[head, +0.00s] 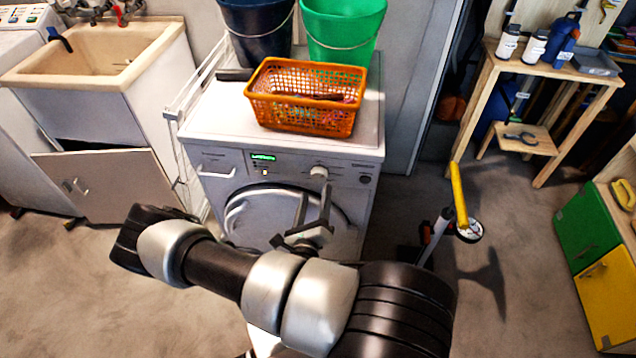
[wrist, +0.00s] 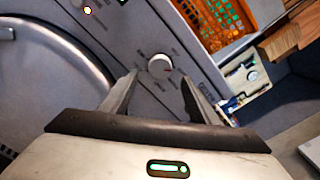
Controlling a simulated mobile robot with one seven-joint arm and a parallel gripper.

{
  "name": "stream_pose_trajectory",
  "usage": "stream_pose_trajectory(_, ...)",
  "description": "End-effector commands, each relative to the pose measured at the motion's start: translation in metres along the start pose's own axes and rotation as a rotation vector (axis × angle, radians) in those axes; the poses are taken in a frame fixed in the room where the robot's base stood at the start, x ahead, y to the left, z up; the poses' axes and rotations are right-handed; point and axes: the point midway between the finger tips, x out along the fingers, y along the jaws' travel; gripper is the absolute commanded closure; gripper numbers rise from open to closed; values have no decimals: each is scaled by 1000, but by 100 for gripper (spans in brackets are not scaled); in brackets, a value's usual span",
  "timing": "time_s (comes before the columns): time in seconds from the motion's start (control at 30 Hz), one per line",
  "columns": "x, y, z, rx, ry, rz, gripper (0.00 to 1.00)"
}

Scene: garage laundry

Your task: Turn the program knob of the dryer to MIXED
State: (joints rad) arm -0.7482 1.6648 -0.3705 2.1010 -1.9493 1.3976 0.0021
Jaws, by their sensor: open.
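The dryer (head: 217,218) is a white front-loader with a round door and a lit green display (head: 263,157). Its program knob (head: 319,172) is a small, round, pale dial right of the display. My gripper (head: 314,195) is in front of the dryer, below the knob in the head view. In the wrist view its fingers (wrist: 159,76) are spread and empty, with the knob between and just beyond their tips.
An orange basket (head: 285,108) with cloth items stands on the dryer top, with a dark blue bucket (head: 257,28) and a green bucket (head: 343,30) behind. A sink cabinet (head: 105,185) is at left. A yellow-topped pole (head: 459,195) stands right of the dryer.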

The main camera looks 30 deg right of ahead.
Motion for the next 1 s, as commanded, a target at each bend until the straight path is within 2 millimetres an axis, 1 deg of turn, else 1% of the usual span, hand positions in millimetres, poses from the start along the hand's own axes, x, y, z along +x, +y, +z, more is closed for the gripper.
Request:
stream_pose_trajectory(0.03, 11, -1, 0, 1, 0, -4, 44)
stream_pose_trajectory(0.1, 24, -1, -1, 1, 1, -3, 44)
stream_pose_trajectory(0.2, 39, 0, 0, 1, 0, -2, 44)
stream_pose_trajectory(0.3, 49, 0, 0, 1, 1, -1, 44)
stream_pose_trajectory(0.47, 57, 0, 0, 1, 0, -1, 44)
stream_pose_trajectory(0.7, 58, 0, 0, 0, 0, -1, 44)
stream_pose_trajectory(0.77, 58, 0, 0, 0, 0, -1, 53)
stream_pose_trajectory(0.8, 57, 0, 0, 0, 0, -1, 60)
stream_pose_trajectory(0.93, 57, 0, 0, 0, 0, -1, 81)
stream_pose_trajectory(0.97, 57, 0, 0, 0, 0, -1, 85)
stream_pose_trajectory(1.0, 57, 0, 0, 0, 0, -1, 85)
